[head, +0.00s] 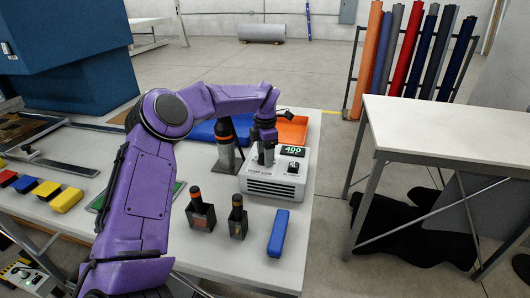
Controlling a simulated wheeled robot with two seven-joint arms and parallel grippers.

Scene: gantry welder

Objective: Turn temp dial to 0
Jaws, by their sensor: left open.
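The temperature control unit (272,188) is a white box with a slotted front, standing on the table. Its small display (292,151) reads what looks like 400 in green. A dark dial (293,167) sits on the box's sloping face below the display. My left gripper (266,158) points down over the left part of the box, just left of the dial. It is open, with nothing seen between its fingers. Whether a fingertip touches the box I cannot tell. My right gripper is not in view.
A soldering-type tool in a metal stand (225,150) is left of the box. An orange tray (293,130) lies behind it. A second white table (450,125) is to the right, across a floor gap.

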